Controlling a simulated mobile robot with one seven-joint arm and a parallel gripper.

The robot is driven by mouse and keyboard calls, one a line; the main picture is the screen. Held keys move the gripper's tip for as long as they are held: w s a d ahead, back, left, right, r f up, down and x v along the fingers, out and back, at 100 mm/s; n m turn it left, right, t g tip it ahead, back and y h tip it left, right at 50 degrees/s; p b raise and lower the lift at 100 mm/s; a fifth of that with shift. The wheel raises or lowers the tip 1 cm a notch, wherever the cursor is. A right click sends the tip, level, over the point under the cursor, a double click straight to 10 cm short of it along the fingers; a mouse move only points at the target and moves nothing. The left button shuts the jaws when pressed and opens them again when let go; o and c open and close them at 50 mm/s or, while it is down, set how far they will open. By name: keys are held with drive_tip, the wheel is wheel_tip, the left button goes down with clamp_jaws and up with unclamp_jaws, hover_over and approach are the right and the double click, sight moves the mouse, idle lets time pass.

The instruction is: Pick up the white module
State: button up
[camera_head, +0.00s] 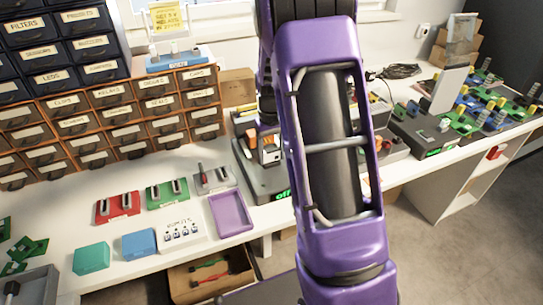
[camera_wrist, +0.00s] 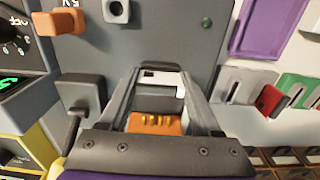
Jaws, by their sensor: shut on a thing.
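My gripper (camera_wrist: 163,84) reaches down over a grey device in the wrist view. Its two fingers are shut on the white module, whose white part (camera_wrist: 165,76) shows between the fingertips. An orange part with several gold pins (camera_wrist: 155,124) shows between the fingers, nearer the palm. In the head view my gripper (camera_head: 268,132) is over the grey station at the bench's middle, with a small whitish block (camera_head: 270,155) at it. The fingers hide much of the module, and I cannot tell whether it touches the device.
The grey device (camera_head: 262,183) has a green display and knobs. A purple tray (camera_head: 231,213) lies to its left, beside red (camera_head: 117,207) and green (camera_head: 167,194) holders. Labelled drawers (camera_head: 110,120) stand behind. My purple arm hides part of the bench.

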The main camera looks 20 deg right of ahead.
sight(271, 150)
clamp_jaws()
wheel_tip(271, 150, up, 10)
drive_tip(key=shift+r+p, duration=0.1)
drive_tip(key=shift+p, duration=0.75)
